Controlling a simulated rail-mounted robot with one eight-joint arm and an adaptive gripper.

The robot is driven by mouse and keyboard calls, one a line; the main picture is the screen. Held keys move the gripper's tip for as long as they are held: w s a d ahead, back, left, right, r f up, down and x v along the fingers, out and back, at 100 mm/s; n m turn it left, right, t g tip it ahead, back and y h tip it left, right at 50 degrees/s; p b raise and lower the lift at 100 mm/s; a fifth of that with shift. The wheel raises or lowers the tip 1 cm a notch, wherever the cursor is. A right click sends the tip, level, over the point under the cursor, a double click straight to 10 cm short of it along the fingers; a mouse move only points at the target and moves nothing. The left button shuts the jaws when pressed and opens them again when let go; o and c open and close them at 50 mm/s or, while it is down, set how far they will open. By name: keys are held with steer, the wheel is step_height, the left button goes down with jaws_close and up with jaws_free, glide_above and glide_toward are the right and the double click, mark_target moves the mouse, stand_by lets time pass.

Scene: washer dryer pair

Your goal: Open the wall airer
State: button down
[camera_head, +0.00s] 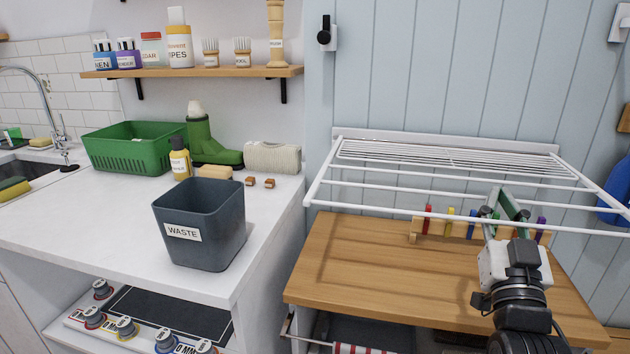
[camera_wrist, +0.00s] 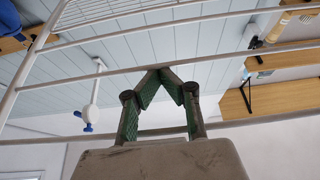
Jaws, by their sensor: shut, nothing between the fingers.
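The wall airer (camera_head: 332,190) is a white wire rack on the blue panelled wall. Its frame stands out from the wall over the wooden top, with a ribbed rack at the back and long bars in front. Its bars also cross the wrist view (camera_wrist: 75,80). My gripper (camera_head: 503,196) is at the right part of the airer, overlapping its front bars in the head view. In the wrist view its green-padded fingers (camera_wrist: 170,76) meet at the tips with nothing between them. Bars pass behind the fingers; I cannot tell whether any touches them.
A wooden top (camera_head: 370,265) lies below the airer, with a rack of coloured pegs (camera_head: 450,232) close under the bars. A grey waste bin (camera_head: 205,235) and a green basket (camera_head: 130,150) stand on the white counter at left. A wooden shelf (camera_head: 200,72) holds jars and brushes.

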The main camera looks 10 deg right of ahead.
steer(key=shift+s+f, duration=0.15)
steer(key=shift+f, duration=0.3)
